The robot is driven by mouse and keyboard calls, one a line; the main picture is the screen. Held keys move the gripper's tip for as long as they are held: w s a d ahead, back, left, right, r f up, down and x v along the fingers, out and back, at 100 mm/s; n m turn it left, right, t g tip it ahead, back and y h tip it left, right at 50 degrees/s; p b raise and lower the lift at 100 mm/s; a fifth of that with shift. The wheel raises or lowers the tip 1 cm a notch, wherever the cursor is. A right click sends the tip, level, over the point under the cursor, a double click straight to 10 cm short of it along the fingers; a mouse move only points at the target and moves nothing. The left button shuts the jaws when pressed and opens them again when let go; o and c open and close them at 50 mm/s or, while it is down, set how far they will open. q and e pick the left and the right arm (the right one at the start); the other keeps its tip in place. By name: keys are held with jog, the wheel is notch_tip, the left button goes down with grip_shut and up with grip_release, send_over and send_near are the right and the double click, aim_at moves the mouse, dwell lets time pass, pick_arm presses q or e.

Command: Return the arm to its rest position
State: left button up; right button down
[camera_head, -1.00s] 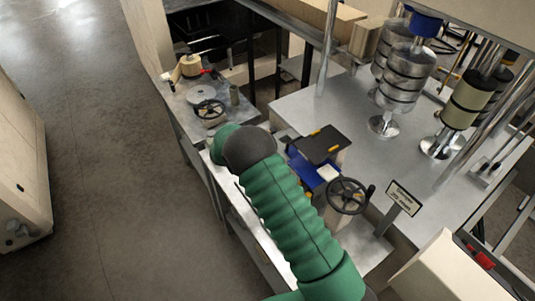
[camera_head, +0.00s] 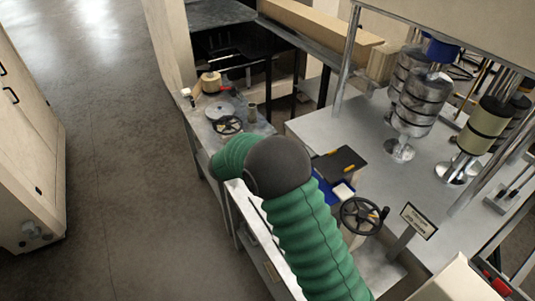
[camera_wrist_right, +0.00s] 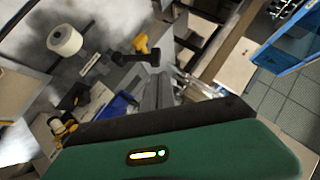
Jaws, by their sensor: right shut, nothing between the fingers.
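My right arm, in a green ribbed sleeve with a dark rounded joint, reaches up from the bottom of the head view over the front edge of the metal bench. Its gripper is hidden in that view. In the right wrist view the grey fingers of my right gripper (camera_wrist_right: 158,92) show beyond the dark edge of the green wrist housing. They are together and hold nothing. My left gripper is in neither view.
A black handwheel (camera_head: 362,215), a blue bin (camera_head: 327,193) and a sign (camera_head: 419,221) stand close right of my arm. Metal rollers (camera_head: 420,98) stand behind. A side bench (camera_head: 200,108) holds small parts. The floor (camera_head: 120,170) at left is clear.

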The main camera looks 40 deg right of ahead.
jog(key=shift+a, duration=0.25)
jog(key=shift+s+d, duration=0.15)
